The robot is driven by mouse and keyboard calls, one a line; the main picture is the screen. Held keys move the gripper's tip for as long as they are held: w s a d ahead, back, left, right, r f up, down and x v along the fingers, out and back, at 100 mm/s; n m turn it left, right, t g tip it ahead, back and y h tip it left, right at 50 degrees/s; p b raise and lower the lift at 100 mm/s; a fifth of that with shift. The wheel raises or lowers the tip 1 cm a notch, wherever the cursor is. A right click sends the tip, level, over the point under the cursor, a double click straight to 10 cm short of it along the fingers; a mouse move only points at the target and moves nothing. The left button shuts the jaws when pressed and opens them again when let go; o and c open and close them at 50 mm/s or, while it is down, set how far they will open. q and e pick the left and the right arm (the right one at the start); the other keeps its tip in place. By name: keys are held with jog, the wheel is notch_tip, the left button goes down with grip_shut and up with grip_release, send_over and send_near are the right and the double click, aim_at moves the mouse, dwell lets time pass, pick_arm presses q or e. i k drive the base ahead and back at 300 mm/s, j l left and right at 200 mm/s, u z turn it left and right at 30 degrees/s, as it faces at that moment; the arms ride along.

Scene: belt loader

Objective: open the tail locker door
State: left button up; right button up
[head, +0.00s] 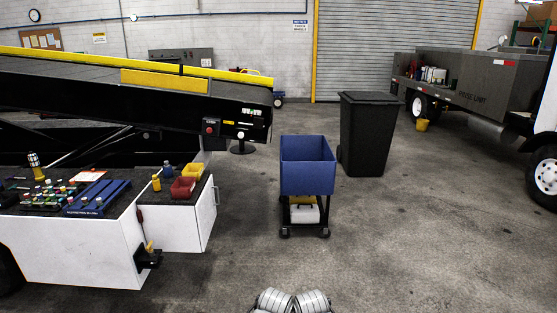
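The belt loader (130,90) stands on the left with its conveyor sloping across the picture. At its tail is a low white locker (170,229) with a dark top. The locker's door (209,215) is the narrow white panel on its right-hand side, seen at a steep angle. It looks shut, with a small handle (216,196) near its far edge. Neither gripper shows. Only two pale ribbed parts, probably of my own arms, show at the bottom centre, well away from the door.
A blue cart (307,165) stands right of the locker, with a gap of bare floor between. A black bin (368,135) is behind it. Red and yellow trays (183,188) sit on the locker top. A black hitch (149,258) juts out in front.

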aim_at(205, 207)
jog(key=i, duration=1.8)
jog(key=i+u, duration=0.2)
jog(key=i, duration=0.3)
jog(key=i+l+u, duration=0.2)
jog(key=i, duration=0.25)
jog(key=i+l+u, duration=0.2)
jog(key=i, duration=0.3)
jog(key=i+l+u, duration=0.2)
jog(key=i, duration=0.25)
jog(key=l, duration=0.1)
